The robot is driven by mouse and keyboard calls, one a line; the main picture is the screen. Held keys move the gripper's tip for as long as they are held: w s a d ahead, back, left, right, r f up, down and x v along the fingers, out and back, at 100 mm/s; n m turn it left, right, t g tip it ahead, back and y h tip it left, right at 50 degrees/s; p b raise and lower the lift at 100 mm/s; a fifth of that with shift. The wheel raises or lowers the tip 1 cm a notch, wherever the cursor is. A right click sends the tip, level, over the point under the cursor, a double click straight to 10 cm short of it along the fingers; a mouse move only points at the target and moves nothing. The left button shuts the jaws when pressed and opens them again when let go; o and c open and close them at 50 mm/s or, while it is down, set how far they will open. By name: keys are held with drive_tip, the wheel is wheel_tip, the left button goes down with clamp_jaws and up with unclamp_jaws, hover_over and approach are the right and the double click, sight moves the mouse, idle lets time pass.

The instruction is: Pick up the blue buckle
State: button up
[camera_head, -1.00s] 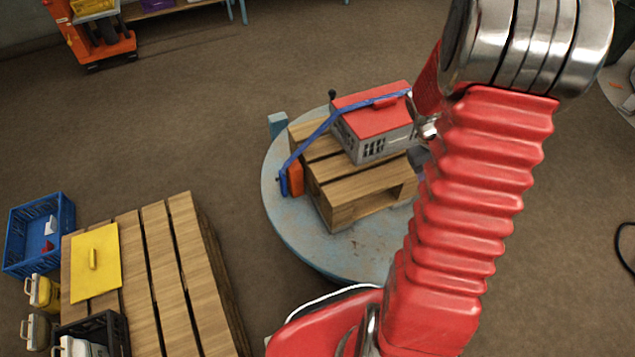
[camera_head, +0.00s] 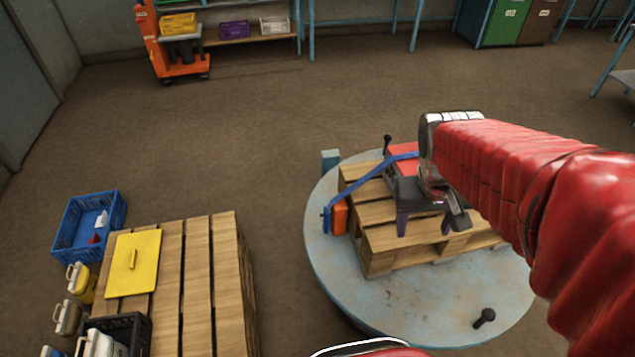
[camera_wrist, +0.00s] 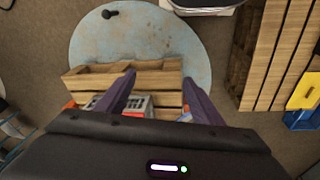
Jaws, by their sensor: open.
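A blue strap (camera_head: 365,178) runs from a red-lidded box (camera_head: 402,151) down over a wooden pallet (camera_head: 376,210) to a short, darker blue piece (camera_head: 326,218) beside an orange block (camera_head: 340,215). I cannot tell whether that piece is the blue buckle. My gripper (camera_head: 424,224) hangs over the pallet, in front of the box, and hides much of it. In the wrist view my gripper (camera_wrist: 159,77) has its two purple fingers spread, with nothing held between them. A grey part of the box (camera_wrist: 138,104) shows between and below the fingers.
The pallet stands on a round blue-grey platform (camera_head: 400,300) with a dark knobbed post (camera_head: 485,318) at its front right. A slatted wooden stand (camera_head: 195,290) with a yellow panel (camera_head: 133,262) and a blue crate (camera_head: 88,226) are at left. Open floor lies between.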

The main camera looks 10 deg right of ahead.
drive_tip(key=shift+w+a+r+n+t+y, duration=0.75)
drive_tip(key=shift+a+r, duration=1.75)
drive_tip(key=shift+a, duration=3.6)
drive_tip(key=w+f+m+g, duration=0.1)
drive_tip(key=w+f+m, duration=0.4)
drive_tip(key=w+f, duration=0.6)
drive_tip(key=w+f+m+g, duration=0.2)
drive_tip(key=w+f+m, duration=0.2)
drive_tip(key=w+f, duration=0.7)
drive_tip(key=w+f+m+g, duration=0.1)
drive_tip(key=w+f+m, duration=0.4)
drive_tip(key=w+f, duration=0.7)
drive_tip(key=shift+w+m+g, duration=0.25)
drive_tip(key=shift+w+m, duration=0.1)
drive_tip(key=shift+w, duration=0.25)
drive_tip(key=shift+w+r+m, duration=0.15)
drive_tip(key=shift+w+m, duration=0.4)
drive_tip(key=shift+m, duration=0.35)
